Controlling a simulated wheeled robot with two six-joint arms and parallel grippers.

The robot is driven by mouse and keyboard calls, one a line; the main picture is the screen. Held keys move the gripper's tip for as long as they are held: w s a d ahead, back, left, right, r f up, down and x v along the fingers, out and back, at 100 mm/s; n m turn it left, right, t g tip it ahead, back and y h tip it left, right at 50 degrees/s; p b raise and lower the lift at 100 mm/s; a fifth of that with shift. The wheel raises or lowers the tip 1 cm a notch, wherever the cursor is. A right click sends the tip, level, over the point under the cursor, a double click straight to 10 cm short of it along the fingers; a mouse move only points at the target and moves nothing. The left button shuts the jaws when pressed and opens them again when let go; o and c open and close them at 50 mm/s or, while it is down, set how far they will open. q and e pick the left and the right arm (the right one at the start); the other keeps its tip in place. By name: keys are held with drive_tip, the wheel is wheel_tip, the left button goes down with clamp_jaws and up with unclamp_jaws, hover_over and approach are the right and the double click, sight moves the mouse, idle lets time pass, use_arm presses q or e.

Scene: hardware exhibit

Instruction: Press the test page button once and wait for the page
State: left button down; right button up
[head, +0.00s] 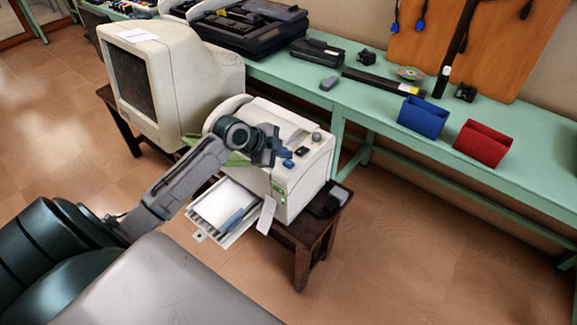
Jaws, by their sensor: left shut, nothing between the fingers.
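A cream printer (310,173) stands on a small dark wooden table. Its top front edge carries a blue button (288,163), a dark button (302,152) and a grey knob (316,137). I cannot read which is the test page button. My left gripper (281,154) is shut and empty, low over the printer's top beside the blue button. Whether it touches the button I cannot tell. A green light shows on the printer's front. White paper (218,203) lies in the front tray (243,228). My right gripper is out of view.
A bulky old monitor (190,80) stands left of the printer. A long green bench (370,110) behind holds a blue bin (422,117), a red bin (482,143) and several devices. A paper tag (266,215) hangs at the printer's front. Floor at right is clear.

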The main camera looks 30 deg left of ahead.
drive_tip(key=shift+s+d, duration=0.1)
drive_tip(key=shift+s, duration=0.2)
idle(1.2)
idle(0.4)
use_arm(q)
drive_tip(key=shift+f, duration=0.4)
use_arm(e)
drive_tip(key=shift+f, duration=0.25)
